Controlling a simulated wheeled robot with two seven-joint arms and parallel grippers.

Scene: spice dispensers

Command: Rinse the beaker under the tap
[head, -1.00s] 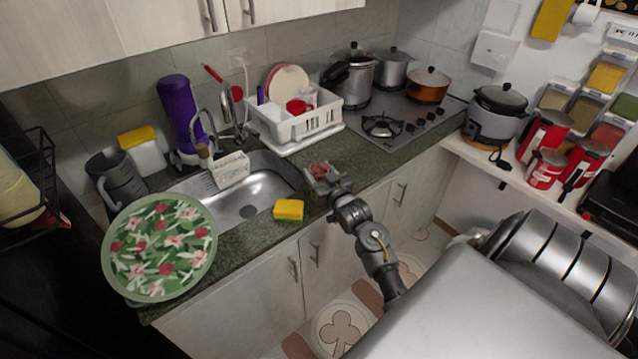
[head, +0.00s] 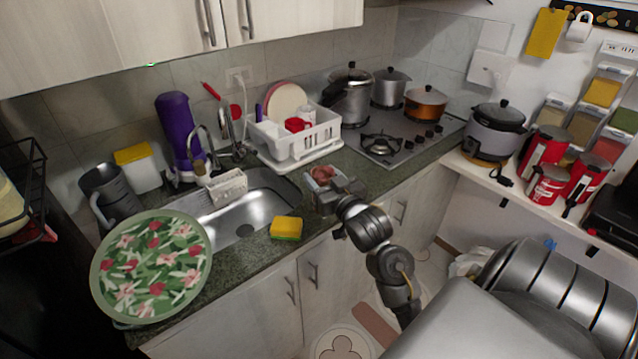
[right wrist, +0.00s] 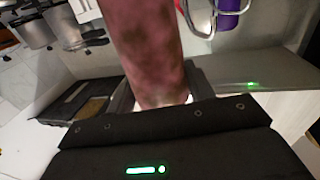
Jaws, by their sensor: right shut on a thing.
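My right gripper (head: 326,187) is shut on a reddish-brown, mottled, roughly cylindrical thing (head: 322,173), above the counter just right of the sink. It fills the middle of the right wrist view (right wrist: 150,50). I cannot tell whether it is the beaker. A dark grey jug with a handle (head: 108,192) stands on the counter left of the sink. The curved tap (head: 226,128) rises behind the steel sink (head: 268,203), left of and behind my gripper. I cannot see water running. My left gripper is out of view.
A yellow-green sponge (head: 286,228) lies at the sink's front edge. A floral green plate (head: 150,266) covers the left counter end. A white dish rack (head: 298,142) stands behind my right gripper. A purple bottle (head: 177,130) and a white caddy (head: 228,187) are near the tap.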

